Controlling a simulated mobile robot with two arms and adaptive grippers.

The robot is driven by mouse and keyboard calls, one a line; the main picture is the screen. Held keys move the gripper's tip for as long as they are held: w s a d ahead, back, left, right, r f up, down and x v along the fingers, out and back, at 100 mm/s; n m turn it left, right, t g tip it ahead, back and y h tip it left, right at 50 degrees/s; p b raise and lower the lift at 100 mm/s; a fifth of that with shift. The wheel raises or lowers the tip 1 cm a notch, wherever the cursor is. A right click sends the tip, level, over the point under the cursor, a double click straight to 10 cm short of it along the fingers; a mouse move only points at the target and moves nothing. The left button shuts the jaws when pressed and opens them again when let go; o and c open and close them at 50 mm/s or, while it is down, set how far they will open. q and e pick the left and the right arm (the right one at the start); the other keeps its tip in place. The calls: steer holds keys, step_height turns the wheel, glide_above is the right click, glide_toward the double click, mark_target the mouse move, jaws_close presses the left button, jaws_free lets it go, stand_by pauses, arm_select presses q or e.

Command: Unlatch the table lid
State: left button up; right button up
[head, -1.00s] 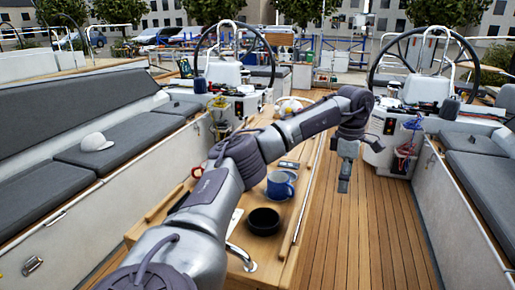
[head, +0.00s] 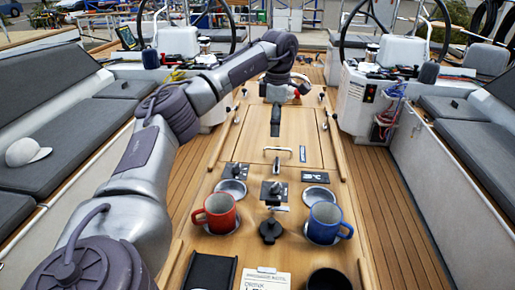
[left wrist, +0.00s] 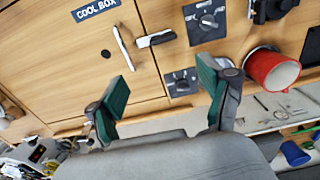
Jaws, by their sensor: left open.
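The wooden table lid (head: 262,134) lies flat and closed in the table's middle. A silver bar handle (head: 277,151) is on its near part; in the left wrist view this handle (left wrist: 121,47) stands beside the "COOL BOX" label (left wrist: 94,10). A small grey and black latch (left wrist: 157,39) sits at the lid's seam, close to the handle. My left gripper (head: 275,121) is above the lid, pointing down. In the left wrist view its green-padded fingers (left wrist: 162,76) are spread and empty, apart from the latch and handle. My right gripper is not in view.
A red mug (head: 217,212) and a blue mug (head: 325,222) stand at the table's near part, beside rotary switches (head: 274,190). A white cap (head: 25,152) lies on the left bench. The steering pedestals stand beyond, and deck runs along both sides.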

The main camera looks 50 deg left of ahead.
mark_target(277, 161)
arm_select(q)
steer(key=f, duration=0.1)
steer(key=d+f, duration=0.2)
steer(key=f, duration=0.1)
steer(key=shift+s+p, duration=0.1)
steer(key=shift+p, duration=0.25)
steer(key=f, duration=0.4)
steer(key=shift+a+p, duration=0.35)
steer(key=shift+a, duration=0.05)
step_height(277, 161, down, 4)
steer(key=shift+r+p, duration=0.1)
steer(key=shift+p, duration=0.2)
steer(key=shift+d+f, duration=0.1)
steer(key=shift+f, duration=0.6)
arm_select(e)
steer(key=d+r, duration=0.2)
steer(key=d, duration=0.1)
arm_select(q)
steer(key=c, duration=1.2)
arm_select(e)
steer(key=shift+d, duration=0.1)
